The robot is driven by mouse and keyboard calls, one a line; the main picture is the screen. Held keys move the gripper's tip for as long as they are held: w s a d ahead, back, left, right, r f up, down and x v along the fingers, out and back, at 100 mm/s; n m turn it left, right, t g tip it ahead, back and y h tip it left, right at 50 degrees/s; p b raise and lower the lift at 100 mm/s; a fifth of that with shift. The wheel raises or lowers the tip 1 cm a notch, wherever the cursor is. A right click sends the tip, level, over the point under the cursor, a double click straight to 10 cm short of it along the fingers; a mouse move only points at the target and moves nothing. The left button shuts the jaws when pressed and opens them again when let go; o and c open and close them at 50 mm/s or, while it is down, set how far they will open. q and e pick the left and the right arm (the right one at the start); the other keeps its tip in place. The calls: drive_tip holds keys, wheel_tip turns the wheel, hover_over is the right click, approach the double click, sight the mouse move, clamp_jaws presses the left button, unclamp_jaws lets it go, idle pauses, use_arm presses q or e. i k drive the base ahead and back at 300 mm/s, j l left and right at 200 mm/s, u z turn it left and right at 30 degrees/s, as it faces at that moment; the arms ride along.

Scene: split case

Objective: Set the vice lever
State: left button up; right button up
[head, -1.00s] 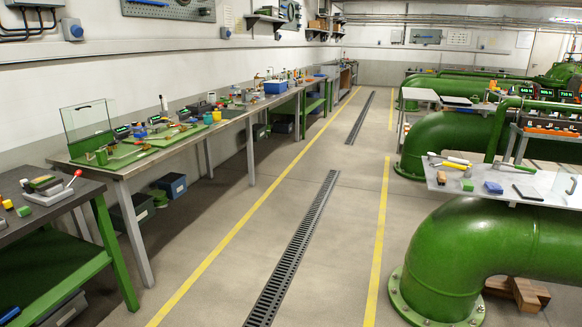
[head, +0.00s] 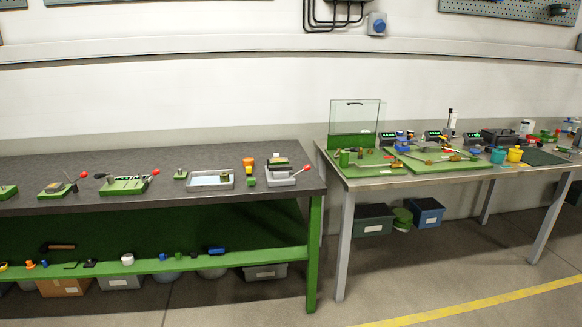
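I cannot tell for certain which one is the task's vice. Neither of my grippers is in view.
The dark bench (head: 230,212) has a green lower shelf (head: 200,259) with small items. A grey tray (head: 211,180) and an orange-topped item (head: 248,164) stand near the grey device. A second table (head: 375,183) holds green boards and a clear panel. Floor in front is open.

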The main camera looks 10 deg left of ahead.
sight(307, 167)
drive_tip(key=i+l+u, duration=0.15)
drive_tip(key=l+u, duration=0.2)
drive_tip(key=l, duration=0.4)
drive_tip(key=l+u, duration=0.35)
drive_tip(key=l, duration=0.4)
drive_tip(key=i+l, duration=0.25)
drive_tip(key=i+u, duration=0.05)
